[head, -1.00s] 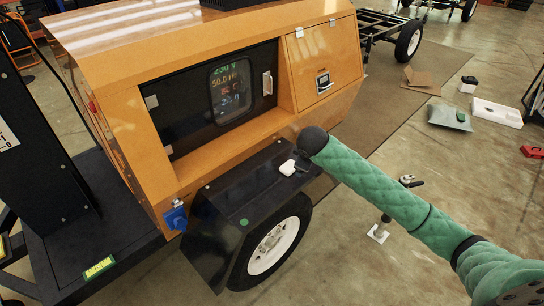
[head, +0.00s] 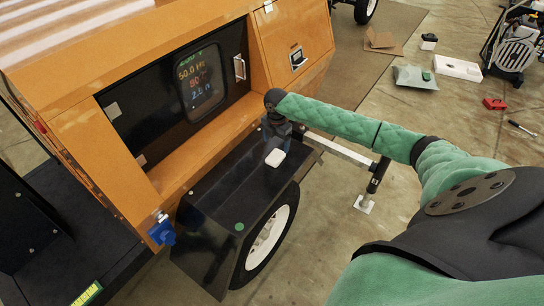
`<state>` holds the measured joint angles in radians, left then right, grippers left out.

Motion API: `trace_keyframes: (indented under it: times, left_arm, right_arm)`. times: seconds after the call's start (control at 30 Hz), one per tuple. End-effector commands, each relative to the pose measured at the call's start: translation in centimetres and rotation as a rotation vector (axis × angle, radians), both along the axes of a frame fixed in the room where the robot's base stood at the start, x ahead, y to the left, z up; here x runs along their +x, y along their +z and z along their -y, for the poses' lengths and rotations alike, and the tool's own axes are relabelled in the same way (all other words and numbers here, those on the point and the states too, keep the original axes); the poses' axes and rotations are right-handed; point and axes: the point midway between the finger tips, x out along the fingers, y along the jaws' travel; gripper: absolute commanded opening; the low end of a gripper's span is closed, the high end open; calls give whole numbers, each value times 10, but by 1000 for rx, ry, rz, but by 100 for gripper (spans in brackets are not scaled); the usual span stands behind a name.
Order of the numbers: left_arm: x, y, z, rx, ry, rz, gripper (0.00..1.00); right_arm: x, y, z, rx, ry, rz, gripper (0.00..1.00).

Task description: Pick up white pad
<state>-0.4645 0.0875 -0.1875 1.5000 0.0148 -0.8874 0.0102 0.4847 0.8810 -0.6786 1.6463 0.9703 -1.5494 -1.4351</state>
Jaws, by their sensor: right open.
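The white pad (head: 275,157) is a small, rounded white piece lying on the flat black fender (head: 236,185) above the trailer wheel. My right arm, in a green quilted sleeve, comes in from the right. My right gripper (head: 277,132) points down just behind the pad, near the orange housing. It is dark against a dark background, and its fingertips are partly hidden. It is open, with the pad outside it. I cannot tell whether it touches the pad. My left gripper is not in view.
The orange generator housing (head: 112,135) with a lit display (head: 201,83) rises behind the fender. A blue connector (head: 161,231) hangs at its lower corner. A jack stand (head: 372,187) stands right of the wheel.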

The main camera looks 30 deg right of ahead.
Motion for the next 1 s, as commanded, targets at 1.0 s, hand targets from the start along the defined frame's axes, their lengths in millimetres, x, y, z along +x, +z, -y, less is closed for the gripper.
trace_keyframes:
  times: [1.0]
  left_arm:
    - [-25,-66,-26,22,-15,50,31]
  right_arm:
    - [-1,-68,-1,0,102,1,80]
